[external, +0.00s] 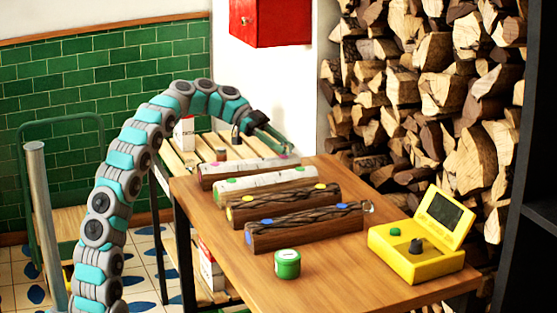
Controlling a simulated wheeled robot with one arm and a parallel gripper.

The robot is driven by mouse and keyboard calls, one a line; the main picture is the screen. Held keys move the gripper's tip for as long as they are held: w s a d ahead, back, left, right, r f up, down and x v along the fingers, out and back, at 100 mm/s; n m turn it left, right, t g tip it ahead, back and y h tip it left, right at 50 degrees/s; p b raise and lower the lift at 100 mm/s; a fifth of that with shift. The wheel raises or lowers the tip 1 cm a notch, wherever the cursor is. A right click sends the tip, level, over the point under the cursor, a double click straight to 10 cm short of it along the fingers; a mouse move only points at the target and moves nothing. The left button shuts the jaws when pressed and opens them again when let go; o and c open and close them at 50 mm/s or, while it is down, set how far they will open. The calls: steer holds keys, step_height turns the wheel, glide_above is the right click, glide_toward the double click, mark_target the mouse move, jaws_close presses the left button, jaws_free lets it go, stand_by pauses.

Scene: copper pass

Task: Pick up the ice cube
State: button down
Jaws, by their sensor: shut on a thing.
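My gripper (275,138) is at the end of the teal and grey arm, above the far end of the wooden table (335,275). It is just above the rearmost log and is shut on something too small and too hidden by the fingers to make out. I cannot clearly identify an ice cube. A small pale, shiny thing (369,207) shows at the right end of the nearest dark log (305,228), well apart from my gripper. I cannot tell whether it is ice or a metal ring.
Several logs with coloured dots lie side by side on the table. A green tin (287,264) stands near the front edge, and a yellow device (415,255) with a raised lid is at the right. A slatted shelf (195,145) stands behind. Firewood (440,90) fills the right background.

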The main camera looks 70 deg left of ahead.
mark_target(248, 161)
steer(key=s+b, duration=0.1)
steer(key=s, duration=0.8)
steer(key=shift+s, duration=0.4)
